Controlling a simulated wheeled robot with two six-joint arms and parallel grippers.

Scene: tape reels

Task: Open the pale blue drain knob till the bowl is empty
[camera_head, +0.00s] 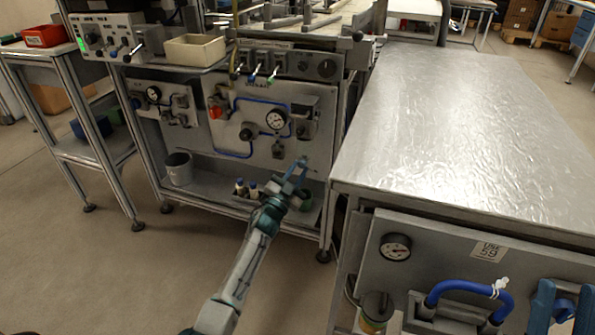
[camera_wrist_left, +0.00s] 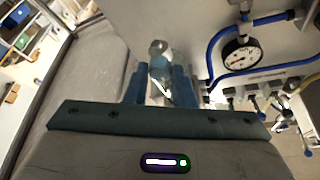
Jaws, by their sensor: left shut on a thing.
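My left gripper (camera_head: 301,166) reaches in from below to the lower right of the grey panel on the middle bench. In the left wrist view its two blue fingers (camera_wrist_left: 160,86) are shut on the pale blue drain knob (camera_wrist_left: 160,66). A small pale, rounded part (camera_wrist_left: 158,47) shows just beyond the knob. I cannot tell whether it is the bowl or how much liquid is in it. In the head view the knob is hidden by the gripper.
Small bottles (camera_head: 246,189) and a grey bucket (camera_head: 179,169) stand on the shelf below. A metal-topped bench (camera_head: 450,130) with a blue hose (camera_head: 470,287) fills the right.

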